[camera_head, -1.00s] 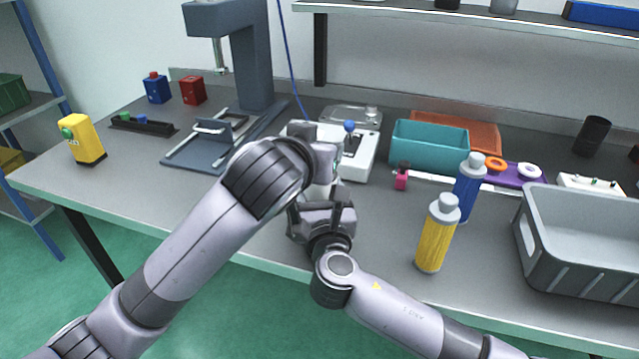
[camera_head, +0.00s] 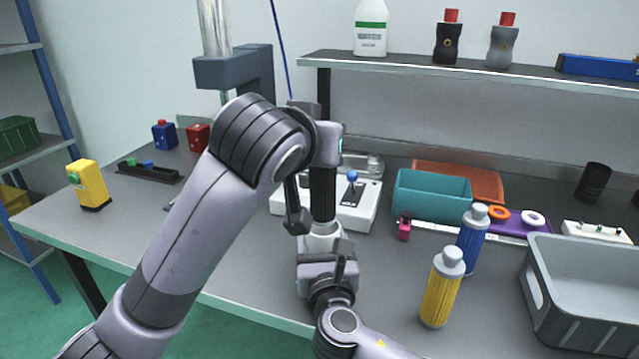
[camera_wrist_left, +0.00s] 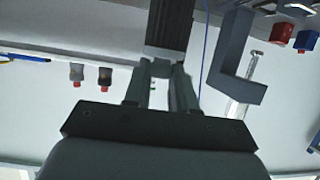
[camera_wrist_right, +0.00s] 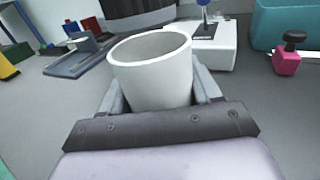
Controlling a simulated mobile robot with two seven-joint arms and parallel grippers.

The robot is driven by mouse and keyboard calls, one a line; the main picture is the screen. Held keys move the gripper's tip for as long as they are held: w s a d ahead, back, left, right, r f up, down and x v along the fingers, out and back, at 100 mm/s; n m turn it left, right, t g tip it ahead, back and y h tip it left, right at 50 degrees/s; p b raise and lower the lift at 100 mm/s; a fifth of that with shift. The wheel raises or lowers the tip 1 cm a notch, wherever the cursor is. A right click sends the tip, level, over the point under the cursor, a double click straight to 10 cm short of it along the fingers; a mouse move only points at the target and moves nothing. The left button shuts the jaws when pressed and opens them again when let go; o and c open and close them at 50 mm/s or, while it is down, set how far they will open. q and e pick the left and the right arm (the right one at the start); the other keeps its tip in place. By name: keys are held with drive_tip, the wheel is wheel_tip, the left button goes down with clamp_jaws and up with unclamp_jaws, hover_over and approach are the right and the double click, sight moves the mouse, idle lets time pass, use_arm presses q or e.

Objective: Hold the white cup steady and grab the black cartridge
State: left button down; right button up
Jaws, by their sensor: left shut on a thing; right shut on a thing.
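The black cartridge (camera_head: 322,192) is ribbed and upright, hanging from my left gripper (camera_head: 307,205) directly over the white cup (camera_head: 323,241). In the left wrist view the fingers (camera_wrist_left: 165,68) are shut on the cartridge (camera_wrist_left: 171,22). My right gripper (camera_head: 327,262) is shut around the cup. In the right wrist view the cup (camera_wrist_right: 150,82) stands upright between the fingers (camera_wrist_right: 158,98), and its mouth looks empty. The cartridge's lower end (camera_wrist_right: 135,15) shows beyond the cup's rim there. Whether its bottom edge touches the rim, I cannot tell.
Behind the cup stands a white box with a blue-knobbed lever (camera_head: 357,205). To the right are a teal bin (camera_head: 431,196), a yellow bottle (camera_head: 441,290), a blue bottle (camera_head: 470,243) and a grey crate (camera_head: 585,290).

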use_arm(q)
wheel_tip(320, 180, up, 8)
idle(0.4)
use_arm(e)
drive_tip(key=o, duration=1.2)
drive_tip(key=shift+c, duration=0.2)
drive_tip(key=shift+s, duration=0.1)
